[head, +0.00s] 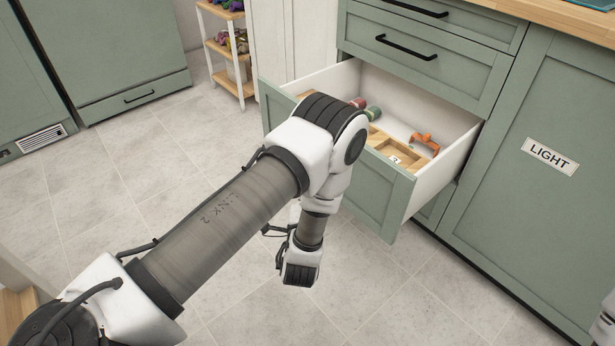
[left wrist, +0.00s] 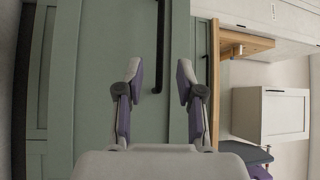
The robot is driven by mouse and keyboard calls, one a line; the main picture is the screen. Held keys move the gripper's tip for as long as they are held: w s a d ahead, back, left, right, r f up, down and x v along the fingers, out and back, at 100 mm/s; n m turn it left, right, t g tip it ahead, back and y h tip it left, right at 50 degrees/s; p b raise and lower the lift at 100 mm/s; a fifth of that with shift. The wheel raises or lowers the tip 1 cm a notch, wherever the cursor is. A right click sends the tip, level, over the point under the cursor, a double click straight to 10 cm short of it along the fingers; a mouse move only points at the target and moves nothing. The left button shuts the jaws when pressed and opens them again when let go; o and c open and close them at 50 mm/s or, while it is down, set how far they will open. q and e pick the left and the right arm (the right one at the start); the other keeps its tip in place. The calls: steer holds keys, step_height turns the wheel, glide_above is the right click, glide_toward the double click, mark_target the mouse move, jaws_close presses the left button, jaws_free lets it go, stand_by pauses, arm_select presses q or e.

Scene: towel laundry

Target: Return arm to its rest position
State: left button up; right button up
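My left arm (head: 225,215) reaches in from the lower left of the head view, bent at the elbow in front of an open drawer (head: 385,195). Its wrist hangs down over the floor, and the gripper's fingers are hidden in that view. In the left wrist view my left gripper (left wrist: 158,78) is open, with its two fingers apart and nothing between them. A green cabinet front (left wrist: 110,60) with a black handle (left wrist: 160,45) lies beyond the fingers. My right gripper is not in view; only a bit of white arm shows at the right edge.
The drawer holds an orange item (head: 425,142), rolled items (head: 372,113) and a wooden organizer (head: 400,150). A closed cabinet door labelled LIGHT (head: 549,156) stands to the right. A wooden shelf (head: 230,55) stands at the back. The tiled floor (head: 110,185) at left is clear.

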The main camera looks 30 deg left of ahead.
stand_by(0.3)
arm_select(q)
steer(key=s+a+f+n+g+h, duration=0.2)
steer(key=s+f+n+g+h, duration=0.25)
steer(key=s+f+g, duration=0.55)
steer(key=s+d+f+n+g+h, duration=0.1)
steer(key=s+d+f+n+g, duration=0.15)
steer(key=s, duration=0.45)
steer(key=s+d+f+n+g+h, duration=0.2)
steer(key=s+f+g, duration=0.1)
steer(key=s, duration=0.3)
steer(key=s+d+f+n+g+h, duration=0.1)
steer(key=s+d+f+n+g, duration=0.15)
steer(key=s, duration=0.45)
step_height(320, 180, up, 31)
steer(key=p, duration=3.1)
steer(key=shift+w+a, duration=0.2)
steer(key=shift+a, duration=0.1)
